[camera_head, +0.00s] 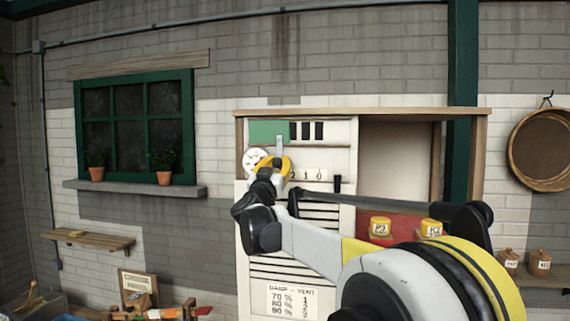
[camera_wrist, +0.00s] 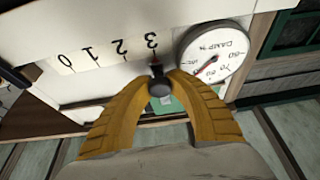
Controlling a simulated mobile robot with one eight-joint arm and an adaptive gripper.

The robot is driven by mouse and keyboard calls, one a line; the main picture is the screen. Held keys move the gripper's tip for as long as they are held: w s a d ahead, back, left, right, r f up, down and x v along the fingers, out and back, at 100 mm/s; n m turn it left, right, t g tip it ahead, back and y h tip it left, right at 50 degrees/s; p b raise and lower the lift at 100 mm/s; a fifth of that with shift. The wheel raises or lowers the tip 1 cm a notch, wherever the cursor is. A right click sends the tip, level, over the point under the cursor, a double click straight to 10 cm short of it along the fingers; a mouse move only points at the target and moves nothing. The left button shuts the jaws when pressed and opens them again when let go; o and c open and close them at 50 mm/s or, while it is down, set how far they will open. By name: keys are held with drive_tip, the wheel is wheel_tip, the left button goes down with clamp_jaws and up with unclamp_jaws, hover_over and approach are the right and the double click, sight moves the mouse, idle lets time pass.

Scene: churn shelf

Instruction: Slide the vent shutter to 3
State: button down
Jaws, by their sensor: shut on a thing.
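The vent shutter (camera_head: 268,131) is a green plate at the upper left of the white panel (camera_head: 340,133), with open dark slots to its right. Its number scale shows in the wrist view (camera_wrist: 108,50), reading 3, 2, 1, 0 from right to left. My gripper (camera_head: 273,163) is at the panel; in the wrist view its yellow fingers (camera_wrist: 160,86) are closed around a small dark knob (camera_wrist: 160,88). A reddish mark on the knob's stem sits at or very near the 3. In the head view my fingers hide the 3.
A round damp dial (camera_wrist: 212,52) is close beside my fingers. A damp-vent chart (camera_head: 293,300) is low on the panel.

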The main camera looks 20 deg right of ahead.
drive_tip(key=shift+a, duration=0.1)
drive_tip(key=c, duration=1.5)
unclamp_jaws()
drive_tip(key=shift+c, duration=0.2)
drive_tip(key=o, duration=0.4)
drive_tip(key=shift+a, duration=0.2)
drive_tip(key=shift+c, duration=0.2)
drive_tip(key=shift+a, duration=0.15)
drive_tip(key=shift+s+f, duration=0.1)
drive_tip(key=v, duration=1.1)
drive_tip(key=shift+s+a, duration=0.2)
drive_tip(key=shift+s, duration=0.1)
drive_tip(key=shift+f, duration=0.15)
